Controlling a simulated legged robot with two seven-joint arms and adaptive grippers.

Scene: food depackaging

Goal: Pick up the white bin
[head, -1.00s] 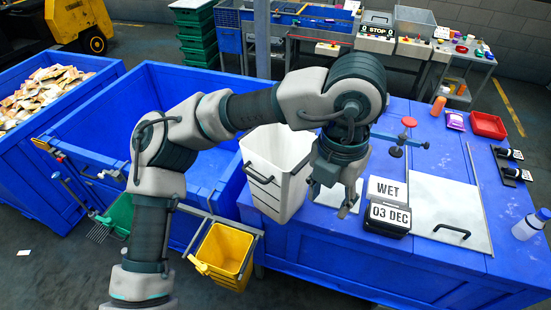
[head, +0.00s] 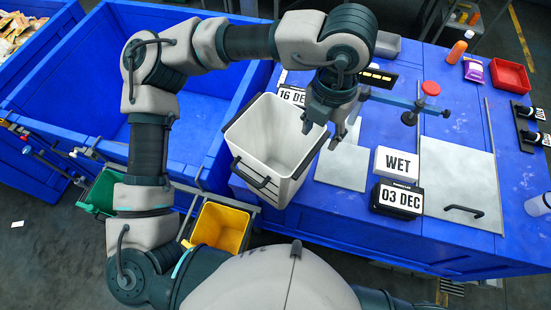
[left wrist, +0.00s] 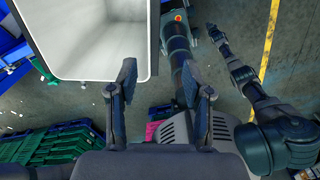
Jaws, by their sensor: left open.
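The white bin (head: 262,132), an open-topped, empty tub with dark handles, is at the left edge of the blue table in the head view. In the left wrist view the bin (left wrist: 90,40) fills the upper left. My left gripper (head: 324,130) is over the bin's right rim in the head view. In the left wrist view the left gripper (left wrist: 164,82) is open and empty, with one finger overlapping the bin's rim; contact cannot be told. My right gripper (left wrist: 214,33) seems to show small at the end of the other arm in that view; its jaws are unclear.
A large blue container (head: 190,140) lies left of the bin, with a yellow bin (head: 220,226) below it. On the blue table (head: 455,70) are a WET block (head: 396,162), a 03 DEC block (head: 398,198), a metal plate (head: 462,188) and a red tray (head: 510,74).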

